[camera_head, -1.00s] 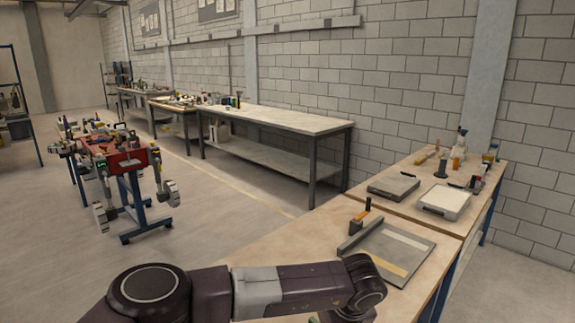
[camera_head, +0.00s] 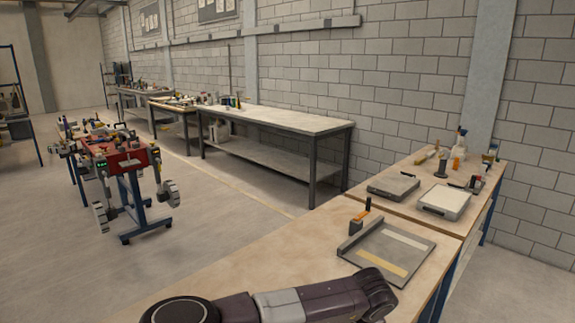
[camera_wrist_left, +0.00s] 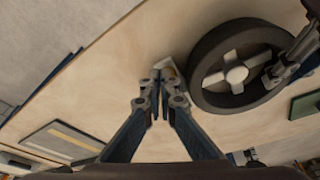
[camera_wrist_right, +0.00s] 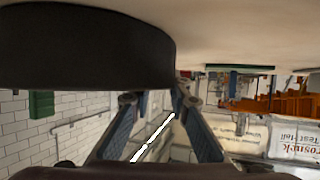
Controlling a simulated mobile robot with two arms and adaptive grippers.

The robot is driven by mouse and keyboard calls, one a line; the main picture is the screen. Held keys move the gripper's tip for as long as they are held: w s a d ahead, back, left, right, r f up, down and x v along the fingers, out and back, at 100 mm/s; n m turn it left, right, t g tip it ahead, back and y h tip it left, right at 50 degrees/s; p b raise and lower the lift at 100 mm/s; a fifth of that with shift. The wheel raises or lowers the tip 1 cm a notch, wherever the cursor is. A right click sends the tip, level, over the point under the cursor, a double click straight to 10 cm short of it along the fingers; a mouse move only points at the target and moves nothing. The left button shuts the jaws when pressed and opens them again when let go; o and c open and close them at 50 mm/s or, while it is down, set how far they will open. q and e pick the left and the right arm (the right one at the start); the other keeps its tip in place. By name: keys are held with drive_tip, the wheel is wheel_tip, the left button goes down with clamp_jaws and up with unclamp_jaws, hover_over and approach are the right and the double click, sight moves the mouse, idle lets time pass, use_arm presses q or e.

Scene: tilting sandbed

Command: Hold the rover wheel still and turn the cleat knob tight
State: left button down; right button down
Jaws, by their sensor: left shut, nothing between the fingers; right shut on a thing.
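The rover wheel (camera_wrist_left: 206,91) is dark, with a grey hub and cross-shaped spokes, and shows over the bench top in the left wrist view. Its dark tyre (camera_wrist_right: 85,48) fills the upper left of the right wrist view. My left gripper (camera_wrist_left: 160,83) is shut and empty, to the left of the wheel and apart from it. My right gripper (camera_wrist_right: 153,98) is shut on the wheel's edge; it shows at the wheel's right side in the left wrist view (camera_wrist_left: 280,72). A small pale piece is partly hidden behind the left fingertips. I cannot tell which part is the cleat knob.
A flat grey tray (camera_head: 352,253) with pale strips lies on the bench. An orange-handled tool (camera_head: 361,213) is beside it. Two shallow boxes (camera_head: 393,190) (camera_head: 440,207) stand farther right. A red machine (camera_head: 127,158) on a blue stand is at the left. Bench top left of the tray looks clear.

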use_arm(q)
drive_tip(key=shift+f, duration=1.15)
drive_tip(key=shift+w+a, duration=0.25)
drive_tip(key=shift+w, duration=0.05)
drive_tip(key=shift+a, duration=0.15)
drive_tip(key=shift+s+a, duration=0.25)
drive_tip(key=shift+a, duration=0.5)
